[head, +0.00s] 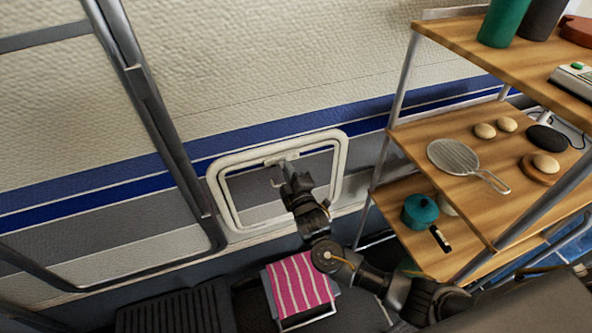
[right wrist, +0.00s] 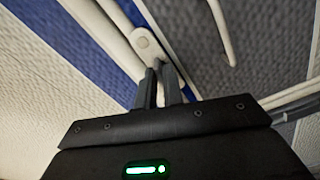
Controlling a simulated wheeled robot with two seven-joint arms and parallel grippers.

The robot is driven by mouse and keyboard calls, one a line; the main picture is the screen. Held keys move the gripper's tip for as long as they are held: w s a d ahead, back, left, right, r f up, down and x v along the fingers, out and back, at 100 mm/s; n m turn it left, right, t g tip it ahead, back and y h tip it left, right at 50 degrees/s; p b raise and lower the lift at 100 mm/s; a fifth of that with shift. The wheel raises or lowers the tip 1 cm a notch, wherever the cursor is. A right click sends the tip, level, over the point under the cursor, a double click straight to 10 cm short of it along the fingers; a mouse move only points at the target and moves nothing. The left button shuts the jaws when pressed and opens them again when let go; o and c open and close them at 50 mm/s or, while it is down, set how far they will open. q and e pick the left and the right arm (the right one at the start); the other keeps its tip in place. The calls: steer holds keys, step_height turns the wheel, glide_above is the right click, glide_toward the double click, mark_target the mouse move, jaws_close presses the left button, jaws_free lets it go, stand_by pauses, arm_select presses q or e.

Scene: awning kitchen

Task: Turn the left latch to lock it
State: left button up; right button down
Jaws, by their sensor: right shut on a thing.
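A white-framed hatch (head: 216,187) is set in the caravan wall, low in the middle of the head view. A light latch (head: 283,158) sits at its upper frame edge; in the right wrist view its round pivot end (right wrist: 146,42) shows just beyond my fingertips. My right gripper (head: 285,176) reaches up to the latch from below. In the right wrist view its fingers (right wrist: 159,72) are shut on the latch's lever, which is mostly hidden between them. I cannot tell exactly how far the latch is turned. My left gripper is in neither view.
A wooden shelf rack (head: 455,33) with pots, stones and a strainer (head: 453,156) stands close on the right of my right arm. A pink striped towel (head: 298,285) lies low beneath the hatch. A dark metal pole (head: 150,95) stands left of the hatch.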

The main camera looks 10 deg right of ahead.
steer(key=shift+w+r, duration=0.1)
steer(key=shift+r, duration=0.3)
steer(key=c, duration=1.7)
jaws_free()
steer(key=shift+o, duration=0.6)
steer(key=shift+f, duration=0.15)
steer(key=shift+f, duration=0.1)
steer(key=s, duration=1.1)
steer(key=shift+d+b, duration=0.3)
steer(key=shift+d, duration=0.05)
